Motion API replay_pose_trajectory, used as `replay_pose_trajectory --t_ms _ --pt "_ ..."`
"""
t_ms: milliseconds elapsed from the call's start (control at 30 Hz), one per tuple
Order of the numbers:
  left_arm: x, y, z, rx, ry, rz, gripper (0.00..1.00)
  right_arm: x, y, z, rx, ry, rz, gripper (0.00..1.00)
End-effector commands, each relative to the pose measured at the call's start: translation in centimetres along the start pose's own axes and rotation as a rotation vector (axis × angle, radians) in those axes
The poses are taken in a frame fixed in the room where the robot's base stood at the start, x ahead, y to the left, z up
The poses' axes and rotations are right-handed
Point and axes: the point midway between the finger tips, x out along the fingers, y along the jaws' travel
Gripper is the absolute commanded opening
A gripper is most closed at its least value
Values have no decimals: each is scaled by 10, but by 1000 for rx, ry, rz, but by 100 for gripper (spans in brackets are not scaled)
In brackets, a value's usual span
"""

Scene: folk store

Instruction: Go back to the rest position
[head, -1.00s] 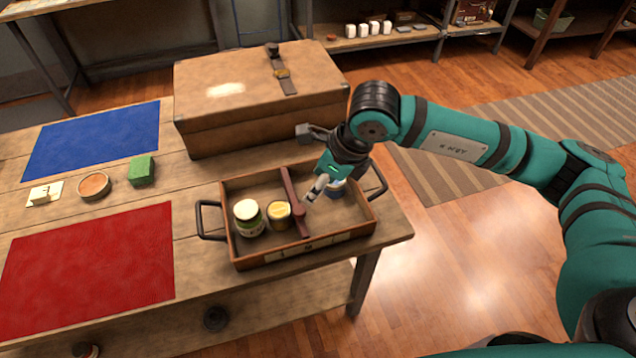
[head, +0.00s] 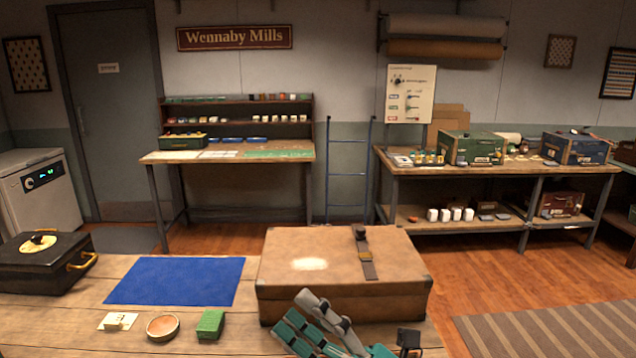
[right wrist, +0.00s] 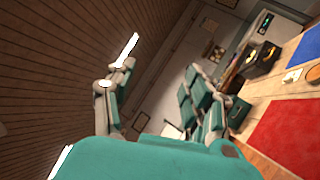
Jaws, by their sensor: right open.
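My right gripper (head: 304,318) shows at the bottom of the head view, in front of the brown suitcase (head: 340,275) and overlapping its lower front in the picture. Its teal and grey fingers point up and to the left. In the right wrist view the two fingers of the right gripper (right wrist: 160,70) are spread wide with nothing between them. The rest of the right arm is mostly below the head view's edge. My left gripper is in neither current view.
The wooden table (head: 75,325) holds a blue mat (head: 175,281), a green block (head: 210,324), a round tin (head: 162,327) and a black case (head: 42,262). A red mat (right wrist: 285,125) shows in the wrist view. Open floor (head: 480,275) lies right of the table.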

Motion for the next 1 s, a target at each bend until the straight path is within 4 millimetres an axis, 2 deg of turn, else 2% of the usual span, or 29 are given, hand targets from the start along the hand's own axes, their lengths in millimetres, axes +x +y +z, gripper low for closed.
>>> replay_pose_trajectory --t_ms 33,100,167,200,267,333,400,467,500,600,800,967,1000 --pt "0 0 0 0 0 0 53 -12 2 26 118 -165 38 53" --pt "0 0 0 0 0 0 53 -39 -4 67 273 -408 68 53" --pt "0 0 0 0 0 0 53 -71 -19 97 404 -617 70 53" --pt "0 0 0 0 0 0 53 -95 -33 111 484 -748 61 53" --pt "0 0 0 0 0 0 53 -133 -56 125 598 -930 34 53" --pt "0 0 0 0 0 0 53 -178 -85 129 720 -1127 -15 53" --pt "0 0 0 0 0 0 53 -224 -113 122 836 -1310 -77 53" --pt "0 0 0 0 0 0 53 -260 -135 109 928 -1452 -140 53" --pt "0 0 0 0 0 0 53 -282 -147 97 983 -1535 -184 53" --pt "0 0 0 0 0 0 53 -326 -170 65 1101 -1705 -288 53" --pt "0 0 0 0 0 0 53 -384 -191 0 1276 -1935 -480 53" --pt "0 0 0 0 0 0 53 -417 -194 -51 1394 -2073 -631 53" --pt "0 0 0 0 0 0 53 -422 -204 -53 1402 -2084 -648 53"
